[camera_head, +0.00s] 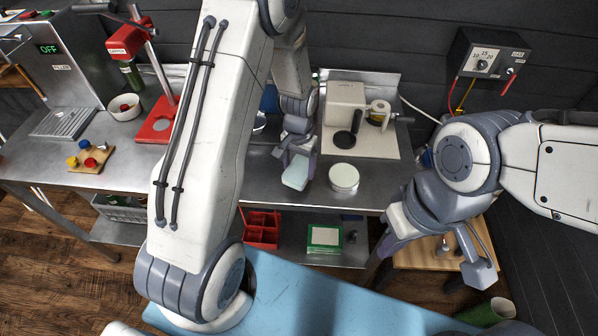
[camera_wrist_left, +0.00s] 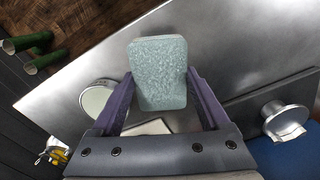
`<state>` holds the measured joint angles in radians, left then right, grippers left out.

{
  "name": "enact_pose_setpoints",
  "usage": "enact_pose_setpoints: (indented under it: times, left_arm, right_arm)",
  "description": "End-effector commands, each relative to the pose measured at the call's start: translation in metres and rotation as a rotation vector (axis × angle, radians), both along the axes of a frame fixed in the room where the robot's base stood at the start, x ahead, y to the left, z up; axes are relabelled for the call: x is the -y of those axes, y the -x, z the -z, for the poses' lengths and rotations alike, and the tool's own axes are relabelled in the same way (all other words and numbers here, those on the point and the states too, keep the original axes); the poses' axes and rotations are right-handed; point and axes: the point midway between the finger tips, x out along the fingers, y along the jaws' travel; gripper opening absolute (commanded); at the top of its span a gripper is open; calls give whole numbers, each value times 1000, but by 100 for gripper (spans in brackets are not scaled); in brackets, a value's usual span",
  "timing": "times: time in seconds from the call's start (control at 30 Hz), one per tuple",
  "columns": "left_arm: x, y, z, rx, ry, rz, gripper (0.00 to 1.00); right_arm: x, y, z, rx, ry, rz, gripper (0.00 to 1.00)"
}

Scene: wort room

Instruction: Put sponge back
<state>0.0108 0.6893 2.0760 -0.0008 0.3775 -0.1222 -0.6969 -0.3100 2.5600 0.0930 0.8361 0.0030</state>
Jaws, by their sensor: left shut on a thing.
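The sponge (camera_head: 295,172) is a pale blue-green block. My left gripper (camera_head: 298,155) is shut on it and holds it over the steel bench. In the left wrist view the sponge (camera_wrist_left: 158,73) sits between the two purple fingers, its speckled broad face toward the camera. My right gripper (camera_head: 384,262) is at the right, in front of the bench's right end; its jaw gap is not clear.
A white round tub (camera_head: 344,178) stands just right of the sponge. A beige machine (camera_head: 346,103) is behind it. A red capper (camera_head: 163,120), a white bowl (camera_head: 124,107) and a wooden cap board (camera_head: 91,157) are at left. Bare steel (camera_head: 260,185) lies around the sponge.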

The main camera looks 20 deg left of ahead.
Motion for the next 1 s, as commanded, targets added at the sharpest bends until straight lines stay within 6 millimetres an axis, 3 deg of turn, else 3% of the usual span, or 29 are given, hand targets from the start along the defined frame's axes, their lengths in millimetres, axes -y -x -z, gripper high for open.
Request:
enact_pose_setpoints:
  times: [0.3,0.73,0.77,0.8,1.0]
  left_arm:
    - [0,1,36,-4,0,1,18]
    - [0,0,44,-1,0,1,18]
    - [0,0,42,-1,0,1,90]
    - [0,0,42,-1,0,1,100]
    - [0,0,42,-1,0,0,100]
  right_arm:
    - [0,0,-15,0,0,-2,0]
    - [0,0,-10,0,0,-2,0]
    - [0,0,-11,0,0,-1,0]
    - [0,0,-11,0,0,-1,0]
    - [0,0,-12,0,0,-1,0]
